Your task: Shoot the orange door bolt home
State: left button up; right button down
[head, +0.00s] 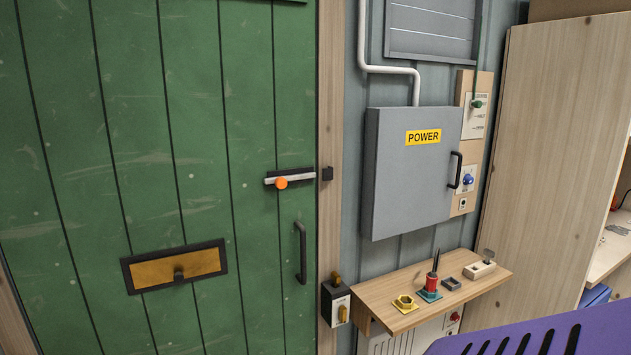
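The door bolt (302,178) is a pale metal bar on a dark backing plate, mounted near the right edge of the green door (140,130). Its round orange knob (281,183) sits toward the left part of the bar. A small black keeper (327,173) is fixed on the wooden door frame just right of the bar's right end. I cannot tell whether the bar's tip enters the keeper. Neither of my grippers shows in the head view.
The door has a black handle (301,252) and a brass letter plate (179,268). Right of the frame are a grey POWER cabinet (410,180) and a wooden shelf (390,292) with several small items. A purple slotted surface (540,338) fills the lower right corner.

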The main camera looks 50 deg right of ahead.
aim_at(281, 183)
jog(key=z, duration=1.5)
